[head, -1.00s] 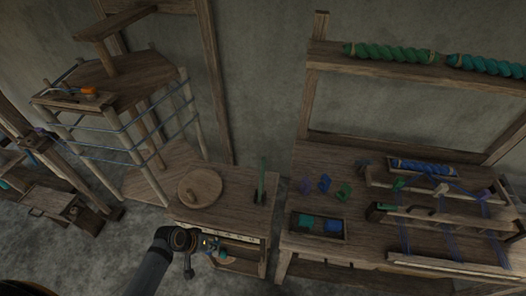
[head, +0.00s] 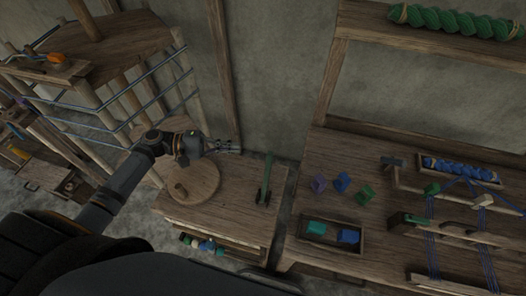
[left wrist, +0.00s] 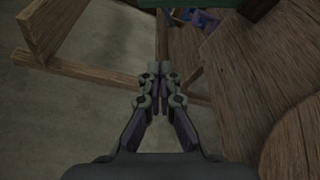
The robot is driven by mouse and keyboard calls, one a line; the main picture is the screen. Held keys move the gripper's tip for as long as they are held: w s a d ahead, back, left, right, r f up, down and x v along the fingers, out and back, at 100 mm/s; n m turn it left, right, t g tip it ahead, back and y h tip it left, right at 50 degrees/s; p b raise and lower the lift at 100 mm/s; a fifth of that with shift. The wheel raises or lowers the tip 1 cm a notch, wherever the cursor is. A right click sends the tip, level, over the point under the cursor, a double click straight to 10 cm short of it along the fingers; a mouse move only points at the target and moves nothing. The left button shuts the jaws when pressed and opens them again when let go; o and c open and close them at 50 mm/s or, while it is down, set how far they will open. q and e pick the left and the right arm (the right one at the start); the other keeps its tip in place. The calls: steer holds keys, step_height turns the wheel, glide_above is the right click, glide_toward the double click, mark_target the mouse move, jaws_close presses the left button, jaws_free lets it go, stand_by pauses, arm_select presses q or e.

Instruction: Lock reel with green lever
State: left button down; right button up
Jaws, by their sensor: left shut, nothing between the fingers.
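The green lever (head: 266,178) stands upright in a dark base on the small wooden bench (head: 232,222). The wooden reel (head: 112,52), a frame of posts wound with blue yarn, stands at the left. My left gripper (head: 238,147) is shut and empty, above the back of the bench, left of the lever and apart from it. In the left wrist view, my left gripper (left wrist: 161,70) has its fingertips together with nothing between them. A green bar (left wrist: 195,3) at the top edge there may be the lever. My right gripper is not in view.
A round wooden disc with a peg (head: 197,190) lies on the bench, partly under my left arm. A table at the right holds a tray (head: 331,245) of coloured blocks, loose blocks and a small loom. A wooden upright (head: 222,75) stands behind my gripper.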

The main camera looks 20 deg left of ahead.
mark_target(266, 178)
arm_select(q)
steer(key=s+d+p, duration=0.1)
steer(key=d+p, duration=0.5)
steer(key=d, duration=0.3)
steer(key=shift+d+r, duration=0.25)
steer(key=shift+d, duration=0.1)
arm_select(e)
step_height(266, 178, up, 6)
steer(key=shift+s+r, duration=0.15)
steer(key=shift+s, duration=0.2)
arm_select(q)
steer(key=shift+w, duration=0.1)
